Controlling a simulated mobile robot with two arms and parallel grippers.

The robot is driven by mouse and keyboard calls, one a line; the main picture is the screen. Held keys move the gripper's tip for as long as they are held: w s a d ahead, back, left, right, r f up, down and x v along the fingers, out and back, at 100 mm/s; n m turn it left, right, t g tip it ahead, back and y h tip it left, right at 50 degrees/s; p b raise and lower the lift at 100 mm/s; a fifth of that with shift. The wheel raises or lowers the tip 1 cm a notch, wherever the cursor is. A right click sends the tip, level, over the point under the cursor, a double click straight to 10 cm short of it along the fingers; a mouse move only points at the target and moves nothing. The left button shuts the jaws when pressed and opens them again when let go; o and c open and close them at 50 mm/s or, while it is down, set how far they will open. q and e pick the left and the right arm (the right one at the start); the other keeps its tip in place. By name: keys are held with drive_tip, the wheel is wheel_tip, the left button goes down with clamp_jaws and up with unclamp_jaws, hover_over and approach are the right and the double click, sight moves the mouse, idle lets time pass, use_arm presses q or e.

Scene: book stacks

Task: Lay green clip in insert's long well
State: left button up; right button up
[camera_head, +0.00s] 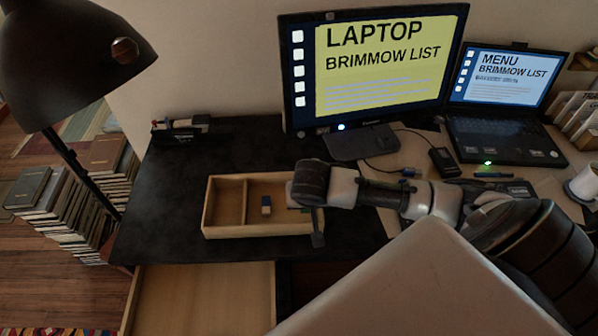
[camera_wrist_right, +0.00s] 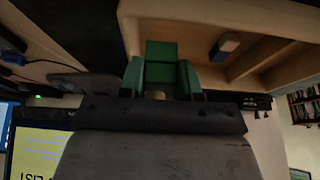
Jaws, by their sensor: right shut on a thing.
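The wooden insert (camera_head: 208,220) lies on the dark desk, with a divider between its left well and the rest. It also shows in the right wrist view (camera_wrist_right: 185,10). My right gripper (camera_head: 311,218) is over the insert's right end. In the right wrist view my right gripper (camera_wrist_right: 160,77) is shut on the green clip (camera_wrist_right: 161,62), a green block between its two fingers. The clip is close to the insert's wall; I cannot tell whether they touch. My right arm hides the insert's right part in the head view. My left gripper is not in view.
A monitor (camera_head: 375,70) and laptop (camera_head: 505,105) stand behind. An open drawer (camera_head: 200,295) is in front. A lamp (camera_head: 65,60) is at left.

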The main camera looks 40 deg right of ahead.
drive_tip(key=shift+w+a+f, duration=0.2)
drive_tip(key=shift+w+f, duration=0.1)
drive_tip(key=shift+w, duration=0.15)
drive_tip(key=shift+w+a+f, duration=0.15)
drive_tip(key=shift+w+f, duration=0.1)
drive_tip(key=shift+w, duration=0.15)
drive_tip(key=shift+f, duration=2.05)
drive_tip(key=o, duration=0.9)
drive_tip(key=shift+f, duration=0.1)
drive_tip(key=v, duration=1.2)
drive_tip(key=shift+p, duration=0.45)
